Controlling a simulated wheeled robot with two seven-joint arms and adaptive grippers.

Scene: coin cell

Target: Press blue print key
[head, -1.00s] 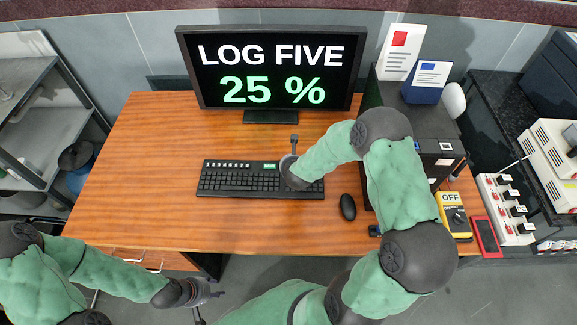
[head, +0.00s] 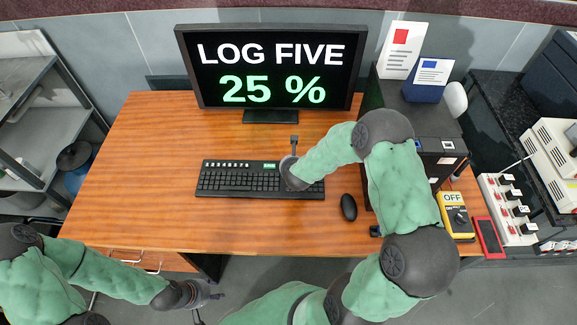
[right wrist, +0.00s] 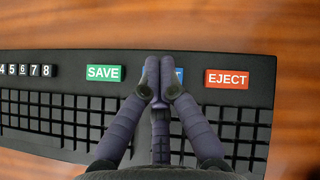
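The black keyboard (head: 235,186) lies on the wooden desk, below the monitor. In the right wrist view, the blue key (right wrist: 179,76) sits between the green SAVE key (right wrist: 104,73) and the red EJECT key (right wrist: 228,79). Only its right part and a last letter T show; my fingers cover the rest. My right gripper (right wrist: 159,68) is shut and empty, its fingertips over the blue key. I cannot tell whether they touch it. In the head view, my right wrist hides the blue key. My left gripper (head: 208,294) hangs low in front of the desk; its fingers are unclear.
The monitor (head: 271,68) reads LOG FIVE, 25 %. A mouse (head: 348,207) lies right of the keyboard. A yellow meter marked OFF (head: 455,218) and a red-framed device (head: 488,237) are farther right. The desk's left side (head: 145,180) is clear.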

